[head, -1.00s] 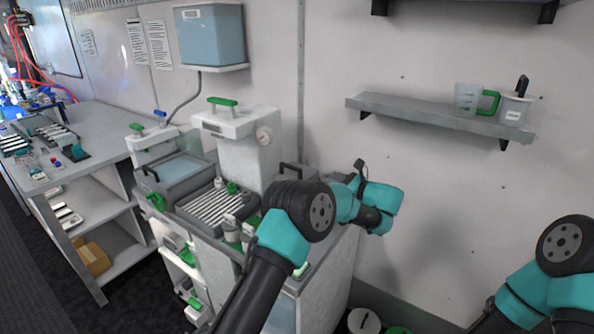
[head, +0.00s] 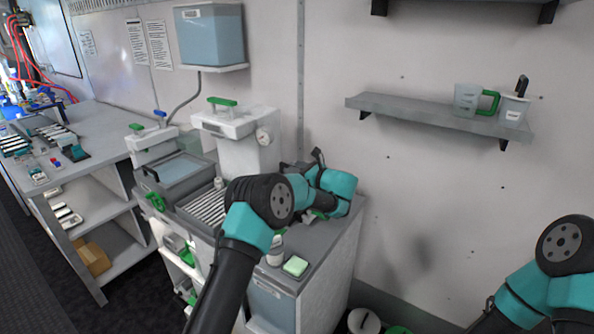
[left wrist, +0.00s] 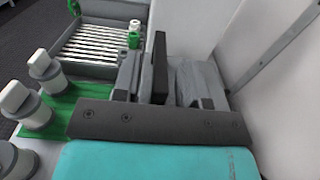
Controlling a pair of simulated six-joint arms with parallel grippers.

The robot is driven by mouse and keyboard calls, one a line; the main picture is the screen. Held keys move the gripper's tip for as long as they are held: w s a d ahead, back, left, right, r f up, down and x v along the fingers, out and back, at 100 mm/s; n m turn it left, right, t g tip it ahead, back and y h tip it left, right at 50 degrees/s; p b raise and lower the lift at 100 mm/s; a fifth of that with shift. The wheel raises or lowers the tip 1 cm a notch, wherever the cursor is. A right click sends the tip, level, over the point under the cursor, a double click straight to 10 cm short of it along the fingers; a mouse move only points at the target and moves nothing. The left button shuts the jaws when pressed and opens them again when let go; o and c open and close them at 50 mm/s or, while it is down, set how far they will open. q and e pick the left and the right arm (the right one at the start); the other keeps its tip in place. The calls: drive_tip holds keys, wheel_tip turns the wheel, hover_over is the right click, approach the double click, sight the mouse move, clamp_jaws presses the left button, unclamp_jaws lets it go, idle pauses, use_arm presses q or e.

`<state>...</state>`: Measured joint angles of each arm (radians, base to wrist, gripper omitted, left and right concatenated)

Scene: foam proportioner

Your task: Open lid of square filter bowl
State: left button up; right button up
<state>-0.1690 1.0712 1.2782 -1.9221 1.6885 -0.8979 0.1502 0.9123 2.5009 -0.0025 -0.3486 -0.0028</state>
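The square filter bowl is a grey box on the white cabinet's right-hand top, mostly hidden behind my left arm in the head view. In the left wrist view, its grey lid (left wrist: 188,78) appears close ahead, with a dark upright bar like a handle (left wrist: 160,68) standing in the middle. My left gripper (left wrist: 163,101) is over it, its two fingers apart on either side of the bar. I cannot tell whether they touch it. In the head view my left wrist is over the cabinet's back right, and its fingers are hidden. My right gripper is out of view.
A ribbed tray (head: 205,206) and a white housing with a gauge (head: 248,150) stand left of the bowl. The wall shelf (head: 430,117) holds jugs.

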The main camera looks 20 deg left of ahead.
use_arm(q)
clamp_jaws()
idle(0.4)
